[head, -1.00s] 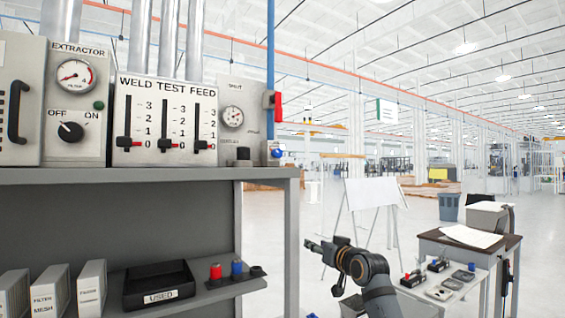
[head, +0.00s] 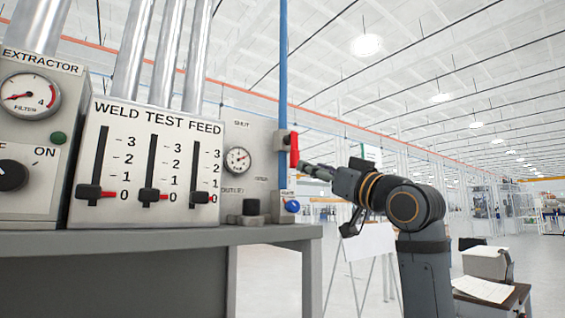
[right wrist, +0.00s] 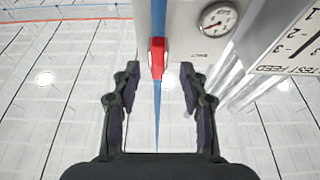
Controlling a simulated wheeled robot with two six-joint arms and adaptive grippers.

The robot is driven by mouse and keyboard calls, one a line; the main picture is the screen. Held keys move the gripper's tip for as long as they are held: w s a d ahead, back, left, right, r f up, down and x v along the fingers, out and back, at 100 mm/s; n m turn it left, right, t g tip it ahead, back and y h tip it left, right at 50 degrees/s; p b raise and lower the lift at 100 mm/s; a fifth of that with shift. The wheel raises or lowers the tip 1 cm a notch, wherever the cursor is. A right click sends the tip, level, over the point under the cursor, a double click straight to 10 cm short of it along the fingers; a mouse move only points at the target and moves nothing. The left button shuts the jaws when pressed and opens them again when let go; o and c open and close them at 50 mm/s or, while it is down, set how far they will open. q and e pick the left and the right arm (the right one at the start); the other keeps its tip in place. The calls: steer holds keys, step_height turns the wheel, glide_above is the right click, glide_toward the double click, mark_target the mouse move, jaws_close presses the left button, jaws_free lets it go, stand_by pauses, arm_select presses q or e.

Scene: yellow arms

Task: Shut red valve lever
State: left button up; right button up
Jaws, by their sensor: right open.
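The red valve lever (head: 294,150) sits on a grey valve body (head: 281,143) on the vertical blue pipe (head: 283,70). The lever runs upright, parallel to the pipe. My right gripper (head: 309,168) is beside the lever's lower end in the head view. In the right wrist view, the open fingers (right wrist: 160,78) stand on either side of the line to the red lever (right wrist: 157,57), which lies just ahead of and between the tips. Nothing is between the fingers that I can see, and contact cannot be told. My left gripper is not in view.
A panel with a gauge (head: 238,160) stands left of the pipe. A blue knob (head: 292,206) is below the lever at the grey shelf's (head: 170,239) right end. The weld test feed box (head: 145,160) is further left. The space right of the pipe is open.

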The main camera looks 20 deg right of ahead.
mark_target(297, 158)
steer(key=w+r+p, duration=0.1)
steer(key=p, duration=0.1)
steer(key=w+a+r+p, duration=0.1)
steer(key=w+p, duration=0.1)
steer(key=w+r+p, duration=0.1)
steer(key=w+r, duration=0.1)
steer(key=shift+a+p, duration=0.25)
steer(key=shift+p, duration=0.15)
steer(key=w, duration=0.1)
steer(key=w+a+p, duration=0.1)
steer(key=w, duration=0.1)
steer(key=shift+a+r, duration=0.1)
steer(key=shift+r, duration=0.05)
steer(key=shift+s+d, duration=0.2)
steer(key=shift+c, duration=0.9)
steer(key=shift+w+a, duration=0.1)
steer(key=shift+a, duration=0.05)
steer(key=c, duration=0.7)
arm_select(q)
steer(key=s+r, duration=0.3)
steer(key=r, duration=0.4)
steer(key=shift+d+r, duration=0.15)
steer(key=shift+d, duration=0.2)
arm_select(e)
jaws_close()
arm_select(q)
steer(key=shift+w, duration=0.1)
